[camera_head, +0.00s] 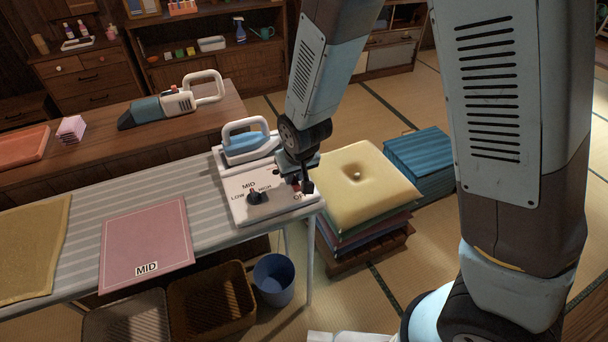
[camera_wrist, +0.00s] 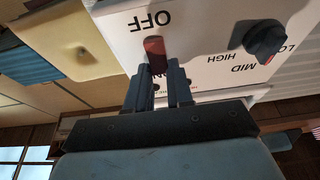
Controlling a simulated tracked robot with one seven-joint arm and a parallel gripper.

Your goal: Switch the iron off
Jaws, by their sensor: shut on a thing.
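The white iron station (camera_head: 238,205) stands at the right end of the striped ironing board. The blue and white iron (camera_head: 247,142) rests on its back part. Its top panel carries a black dial (camera_head: 256,197), also in the wrist view (camera_wrist: 266,40), marked LOW, MID and HIGH. In the wrist view a red switch lever (camera_wrist: 154,48) lies between the OFF label and a partly hidden ON label. My gripper (camera_wrist: 161,72) is shut on this lever from the ON side. In the head view my gripper (camera_head: 303,184) is over the panel's right edge and partly hides the switch.
A pink cloth (camera_head: 147,240) marked MID lies on the board (camera_head: 90,225). A yellow cushion (camera_head: 365,185) tops a stack right of the board. A handheld vacuum (camera_head: 170,105) lies on the wooden counter behind. Baskets and a blue bin (camera_head: 273,280) stand below.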

